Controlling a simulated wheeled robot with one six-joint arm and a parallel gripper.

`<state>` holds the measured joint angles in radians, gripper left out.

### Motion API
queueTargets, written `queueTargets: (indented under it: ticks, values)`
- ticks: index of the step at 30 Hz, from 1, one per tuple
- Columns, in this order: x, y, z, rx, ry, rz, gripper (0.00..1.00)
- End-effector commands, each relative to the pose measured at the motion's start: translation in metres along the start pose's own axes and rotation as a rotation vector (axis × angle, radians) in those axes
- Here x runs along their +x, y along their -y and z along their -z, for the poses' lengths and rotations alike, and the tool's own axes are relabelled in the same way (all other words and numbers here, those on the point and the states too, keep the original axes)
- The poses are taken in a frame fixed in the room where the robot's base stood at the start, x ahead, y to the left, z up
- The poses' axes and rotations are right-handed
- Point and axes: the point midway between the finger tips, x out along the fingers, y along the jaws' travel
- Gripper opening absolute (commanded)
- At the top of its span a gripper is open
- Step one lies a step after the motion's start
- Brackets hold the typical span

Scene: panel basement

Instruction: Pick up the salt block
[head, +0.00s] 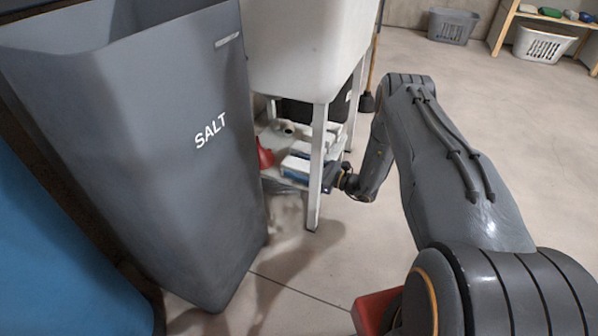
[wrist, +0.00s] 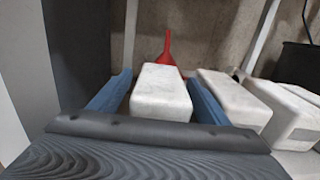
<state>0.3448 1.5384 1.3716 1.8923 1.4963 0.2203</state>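A white salt block (wrist: 162,92) lies between the two blue fingers of my gripper (wrist: 158,78) in the wrist view. The fingers are open, one along each side of the block, and a gap shows at least on the left side. In the head view, my gripper reaches from the right under the white sink, partly hidden by a sink leg. White blocks (head: 298,162) show dimly on the low shelf there. More white blocks (wrist: 235,100) lie to the right in the wrist view.
A red funnel (wrist: 167,50) stands behind the block. A large grey bin marked SALT (head: 210,140) stands left of the sink (head: 305,50). A pale sink leg (head: 318,165) is close to my gripper. Open floor (head: 540,140) lies right.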

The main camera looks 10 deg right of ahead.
Motion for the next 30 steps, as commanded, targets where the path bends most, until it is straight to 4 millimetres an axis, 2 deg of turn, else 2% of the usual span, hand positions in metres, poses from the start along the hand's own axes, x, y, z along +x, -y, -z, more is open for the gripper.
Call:
queueTargets:
  ticks: [1, 2, 12, 23, 30]
  values:
    - [0.0, 0.0, 0.0, 0.0, 0.0, 0.0, 0.64]
    - [0.0, 0.0, 0.0, 0.0, 0.0, 0.0, 0.58]
    - [0.0, 0.0, 0.0, -0.001, 0.0, -0.001, 0.01]
    - [0.0, 0.001, -0.003, -0.003, 0.003, -0.001, 0.0]
    - [0.0, 0.001, -0.021, -0.004, 0.004, -0.001, 0.0]
